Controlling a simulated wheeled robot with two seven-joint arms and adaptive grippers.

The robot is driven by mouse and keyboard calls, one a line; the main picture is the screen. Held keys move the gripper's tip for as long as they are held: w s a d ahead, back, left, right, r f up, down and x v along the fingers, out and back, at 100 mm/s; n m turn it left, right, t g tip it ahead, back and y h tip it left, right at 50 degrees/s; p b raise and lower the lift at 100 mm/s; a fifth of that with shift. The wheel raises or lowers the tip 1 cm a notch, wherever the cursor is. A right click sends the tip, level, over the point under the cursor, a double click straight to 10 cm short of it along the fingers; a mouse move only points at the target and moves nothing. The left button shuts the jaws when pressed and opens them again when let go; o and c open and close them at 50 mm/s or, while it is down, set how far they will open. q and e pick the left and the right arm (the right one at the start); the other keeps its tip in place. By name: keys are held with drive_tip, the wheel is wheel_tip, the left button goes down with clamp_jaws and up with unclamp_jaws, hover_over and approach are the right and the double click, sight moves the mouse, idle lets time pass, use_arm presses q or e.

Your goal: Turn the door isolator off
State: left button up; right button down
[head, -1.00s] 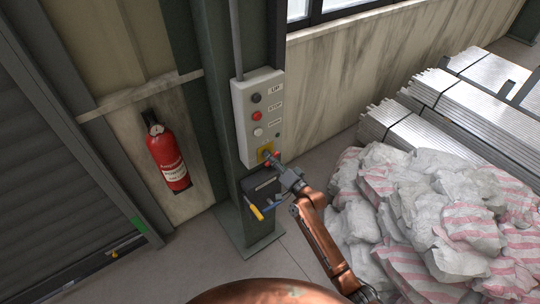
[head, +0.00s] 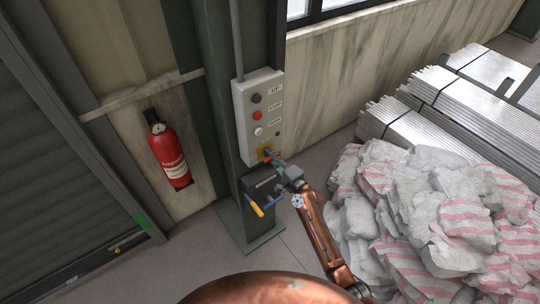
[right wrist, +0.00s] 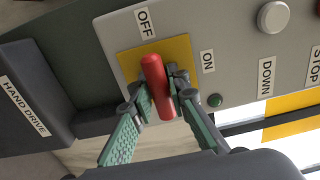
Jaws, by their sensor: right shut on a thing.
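The door isolator is a red handle (right wrist: 157,88) on a yellow plate (right wrist: 182,50) at the bottom of a grey control box (head: 256,105) on a dark green column. My right gripper (head: 272,160) reaches it from the lower right. In the right wrist view the fingers of the right gripper (right wrist: 162,92) are shut on the handle, one on each side. My left gripper is out of view.
Below the control box is a dark hand drive box (head: 262,184) with a yellow-handled tool (head: 257,210). A red fire extinguisher (head: 168,152) hangs to the left. Rubble sacks (head: 430,215) and metal bundles (head: 470,105) lie to the right.

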idle(0.4)
drive_tip(key=c, duration=1.8)
unclamp_jaws()
drive_tip(key=shift+c, duration=0.2)
drive_tip(key=v, duration=1.2)
